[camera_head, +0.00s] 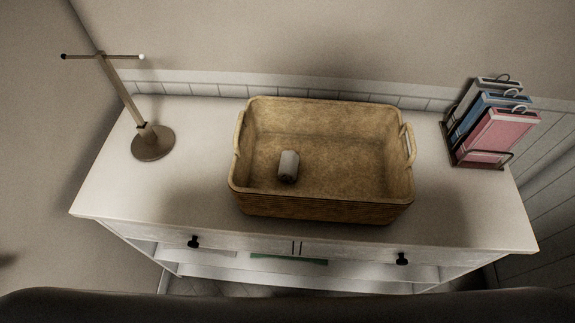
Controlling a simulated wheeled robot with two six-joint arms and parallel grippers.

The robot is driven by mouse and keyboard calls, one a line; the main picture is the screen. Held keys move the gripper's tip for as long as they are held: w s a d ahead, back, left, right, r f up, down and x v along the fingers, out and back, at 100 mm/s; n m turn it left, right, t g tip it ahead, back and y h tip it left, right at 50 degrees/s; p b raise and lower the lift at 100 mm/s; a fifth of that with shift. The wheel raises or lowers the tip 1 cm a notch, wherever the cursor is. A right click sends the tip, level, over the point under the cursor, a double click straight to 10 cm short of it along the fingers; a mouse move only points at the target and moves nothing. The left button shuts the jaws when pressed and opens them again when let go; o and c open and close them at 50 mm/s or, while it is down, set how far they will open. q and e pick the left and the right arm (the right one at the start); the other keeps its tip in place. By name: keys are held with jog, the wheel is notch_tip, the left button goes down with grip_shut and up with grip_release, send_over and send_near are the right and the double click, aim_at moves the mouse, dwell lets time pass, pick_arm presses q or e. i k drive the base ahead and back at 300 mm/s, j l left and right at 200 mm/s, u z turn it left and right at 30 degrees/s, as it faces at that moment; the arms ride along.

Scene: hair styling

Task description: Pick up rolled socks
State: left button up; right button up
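The rolled socks (288,166) are a small pale grey-white roll. They lie on the floor of a tan basket (324,207), left of its middle and toward the near wall. The basket is rectangular with a handle at each short end. It stands on a white cabinet top. Neither of my grippers shows in the head view.
A T-shaped wooden stand (151,142) is on the left of the white cabinet (470,220). A rack with several booklets (497,134) stands at the back right. The wall runs behind. Bare top lies on both sides of the basket.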

aim_at(289, 165)
jog(key=k+j+z, duration=0.45)
jog(key=k, duration=0.3)
jog(key=k+z, duration=0.25)
jog(key=k+j, duration=0.05)
jog(key=k, duration=0.05)
